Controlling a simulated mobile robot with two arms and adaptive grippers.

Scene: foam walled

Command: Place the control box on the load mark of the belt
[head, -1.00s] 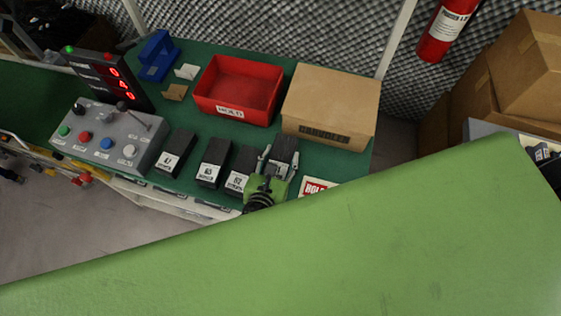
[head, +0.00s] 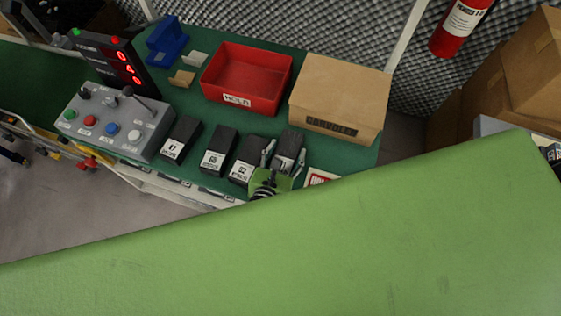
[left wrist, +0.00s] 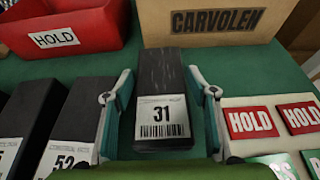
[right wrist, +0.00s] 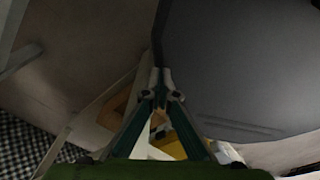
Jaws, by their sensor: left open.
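Several black boxes with white labels stand in a row on the green bench. I cannot tell which thing is meant by the control box. The black box labelled 31 (head: 288,144) is at the right end and also shows in the left wrist view (left wrist: 162,75). My left gripper (head: 285,150) is open, with one finger on each side of box 31; gaps show in the left wrist view (left wrist: 160,88). A dark green surface (head: 28,75) at far left may be the belt; no load mark shows. My right gripper (right wrist: 161,73) is shut, with nothing visible between its fingers.
A grey button panel (head: 118,122) and a red number display (head: 110,65) stand left. A red HOLD tray (head: 246,75) and a cardboard CARVOLEN box (head: 340,90) stand behind the row. Red HOLD cards (left wrist: 250,122) lie right of box 31. A green surface fills the head view's front.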

